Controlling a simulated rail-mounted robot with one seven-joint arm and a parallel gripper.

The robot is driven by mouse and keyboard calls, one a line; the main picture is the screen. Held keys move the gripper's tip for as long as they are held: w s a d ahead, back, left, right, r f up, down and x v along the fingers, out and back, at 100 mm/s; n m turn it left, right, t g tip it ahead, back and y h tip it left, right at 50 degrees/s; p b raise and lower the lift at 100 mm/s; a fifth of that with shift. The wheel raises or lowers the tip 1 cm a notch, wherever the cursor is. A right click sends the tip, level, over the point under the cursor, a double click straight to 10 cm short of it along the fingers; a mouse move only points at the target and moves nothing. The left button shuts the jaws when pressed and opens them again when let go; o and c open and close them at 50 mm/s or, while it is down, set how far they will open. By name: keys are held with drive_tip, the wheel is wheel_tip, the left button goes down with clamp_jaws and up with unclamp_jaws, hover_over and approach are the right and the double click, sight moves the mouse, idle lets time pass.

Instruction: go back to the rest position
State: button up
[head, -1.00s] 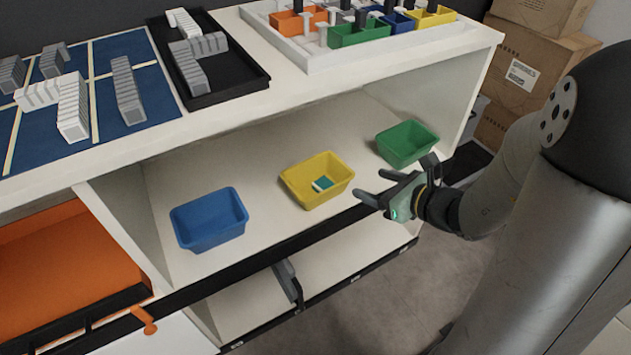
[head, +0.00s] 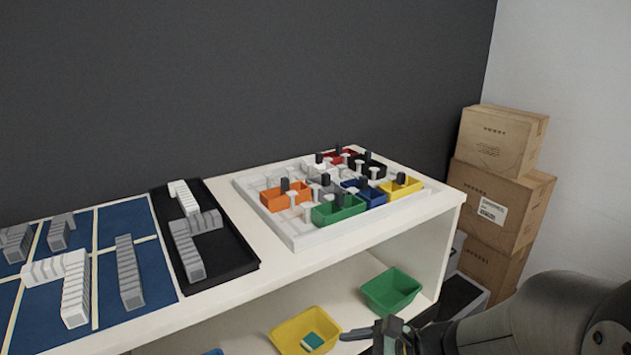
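My gripper (head: 358,335) is at the bottom edge of the head view, in front of the shelf and partly cut off by the frame. Its dark fingers point left, look apart, and hold nothing that I can see. My arm reaches in from the lower right corner. The yellow bin (head: 290,335) stands on the shelf just left of the gripper, with a small teal and white item (head: 313,341) in it. The green bin (head: 392,291) stands on the shelf above and behind the gripper and looks empty.
Cardboard cartons (head: 497,205) are stacked at the right. Only a sliver of the blue bin (head: 213,352) shows.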

drive_tip(key=s+d+r+n+g+h+p, duration=0.1)
drive_tip(key=s+r+n+g+h+p, duration=0.1)
drive_tip(key=s+r+n+p, duration=0.3)
drive_tip(key=s+r+n+g+h+p, duration=0.25)
drive_tip(key=r+n+p, duration=0.25)
drive_tip(key=r, duration=0.3)
drive_tip(key=s+d+r+n+h+p, duration=0.2)
drive_tip(key=d+r+n+h+p, duration=0.3)
drive_tip(key=r+n+p, duration=0.3)
drive_tip(key=shift+s+d+r+n+t+h, duration=0.25)
drive_tip(key=shift+d+r+n+t+h, duration=0.15)
drive_tip(key=shift+d, duration=0.5)
